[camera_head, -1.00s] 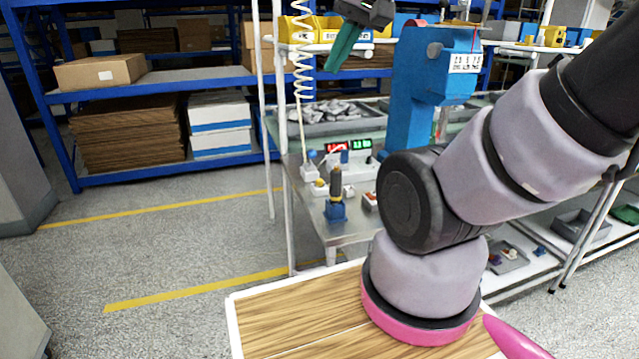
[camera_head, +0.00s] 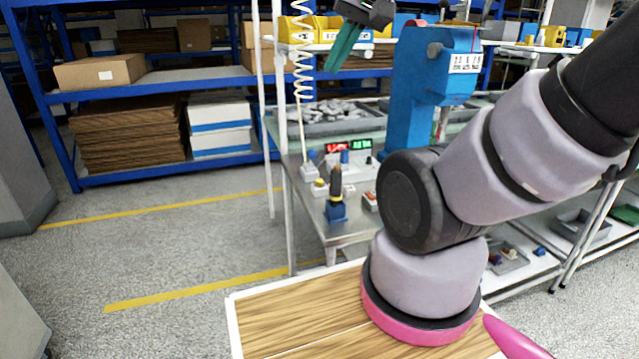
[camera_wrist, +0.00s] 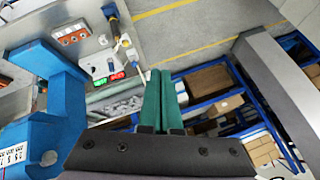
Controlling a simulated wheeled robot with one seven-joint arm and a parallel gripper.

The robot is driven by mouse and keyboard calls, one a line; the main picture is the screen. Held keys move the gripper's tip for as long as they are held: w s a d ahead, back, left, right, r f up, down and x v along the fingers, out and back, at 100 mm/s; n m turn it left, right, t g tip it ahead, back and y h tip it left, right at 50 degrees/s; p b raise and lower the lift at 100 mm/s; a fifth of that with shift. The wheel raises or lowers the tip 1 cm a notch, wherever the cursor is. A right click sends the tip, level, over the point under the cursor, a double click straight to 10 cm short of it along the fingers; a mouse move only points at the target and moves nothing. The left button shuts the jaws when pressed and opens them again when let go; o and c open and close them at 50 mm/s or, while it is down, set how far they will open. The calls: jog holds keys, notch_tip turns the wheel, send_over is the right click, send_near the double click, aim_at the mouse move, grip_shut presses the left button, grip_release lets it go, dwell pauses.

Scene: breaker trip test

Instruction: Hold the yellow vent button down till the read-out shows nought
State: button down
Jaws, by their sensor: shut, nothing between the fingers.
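The yellow vent button (camera_head: 319,182) appears as a small yellow cap on a white box at the left of the bench top. A red read-out (camera_head: 337,148) and a green read-out (camera_head: 362,144) stand behind it; their digits are too small to read. My gripper (camera_head: 330,68) has green fingers, shut together and empty, high above the bench and well apart from the button. The fingers also show in the wrist view (camera_wrist: 160,72).
A blue press-like machine (camera_head: 412,85) stands on the bench, right of my gripper. A dark-handled tool in a blue stand (camera_head: 336,210) is at the bench's front. A white coiled cord (camera_head: 301,60) hangs at the left, near a post. Air around the fingers looks clear.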

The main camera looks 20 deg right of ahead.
jog(key=w+a+f+m+g+y, duration=0.1)
jog(key=w+f+m, duration=0.1)
jog(key=w+m, duration=0.25)
jog(key=w+a+f+m+g+y, duration=0.1)
jog(key=w+a+f+m+y, duration=0.1)
jog(key=w+m, duration=0.3)
jog(key=m+t, duration=0.3)
jog(key=m, duration=2.2)
send_over(322, 182)
notch_tip(322, 182, down, 25)
jog(key=shift+r, duration=0.15)
jog(key=shift+f, duration=4.4)
jog(key=shift+f+g, duration=0.1)
jog(key=shift+g, duration=0.2)
